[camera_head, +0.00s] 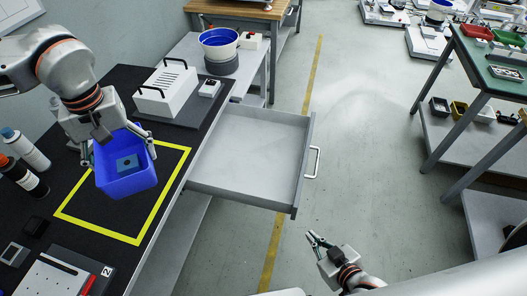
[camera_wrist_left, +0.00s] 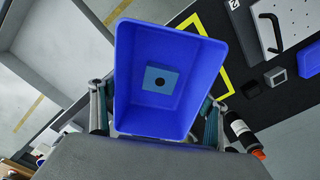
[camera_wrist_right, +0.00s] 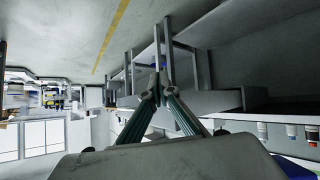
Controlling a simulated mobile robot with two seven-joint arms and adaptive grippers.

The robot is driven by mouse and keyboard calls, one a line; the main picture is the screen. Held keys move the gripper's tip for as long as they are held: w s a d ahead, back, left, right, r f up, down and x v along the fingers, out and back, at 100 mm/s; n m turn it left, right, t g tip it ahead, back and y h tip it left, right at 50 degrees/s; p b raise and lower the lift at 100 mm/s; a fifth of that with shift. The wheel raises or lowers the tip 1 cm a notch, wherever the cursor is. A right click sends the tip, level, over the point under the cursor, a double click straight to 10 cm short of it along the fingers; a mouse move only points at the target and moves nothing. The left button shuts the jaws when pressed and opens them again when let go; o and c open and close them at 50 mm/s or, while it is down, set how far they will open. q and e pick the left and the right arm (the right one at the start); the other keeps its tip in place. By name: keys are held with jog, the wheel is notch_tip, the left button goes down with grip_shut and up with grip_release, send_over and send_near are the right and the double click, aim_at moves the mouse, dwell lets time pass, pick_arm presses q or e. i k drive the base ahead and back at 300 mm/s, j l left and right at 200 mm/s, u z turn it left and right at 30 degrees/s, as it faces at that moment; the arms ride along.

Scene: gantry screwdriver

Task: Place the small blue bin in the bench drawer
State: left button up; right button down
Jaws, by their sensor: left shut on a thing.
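The small blue bin (camera_head: 124,174) is held over the yellow-outlined square on the black bench mat at the left. A lighter blue square with a dark dot shows on its inner floor. My left gripper (camera_head: 117,150) is shut on the bin, its fingers on either side; the bin (camera_wrist_left: 168,110) fills the middle of the left wrist view. The bench drawer (camera_head: 250,150) is pulled out and looks empty, to the right of the bin. My right gripper (camera_head: 314,238) is in front of the drawer, with its fingertips close together in the right wrist view (camera_wrist_right: 162,85).
A white box with black handles (camera_head: 167,92) stands on the bench behind the bin. Bottles (camera_head: 25,178) stand at the left. A white-and-black device (camera_head: 60,275) lies at the near edge. The drawer handle (camera_head: 314,162) sticks out to the right. Open floor lies beyond it.

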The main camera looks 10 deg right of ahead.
aim_at(264, 158)
jog(key=l+z, duration=0.1)
jog(key=z, duration=0.6)
jog(key=i+l+z, duration=0.1)
jog(key=z, duration=0.25)
jog(key=i+l+z, duration=0.25)
jog(key=z, duration=0.2)
jog(key=i+l+u, duration=0.1)
jog(key=u, duration=0.35)
jog(key=i+l+u, duration=0.1)
jog(key=u, duration=0.35)
jog(key=l+u, duration=0.1)
jog(key=u, duration=0.35)
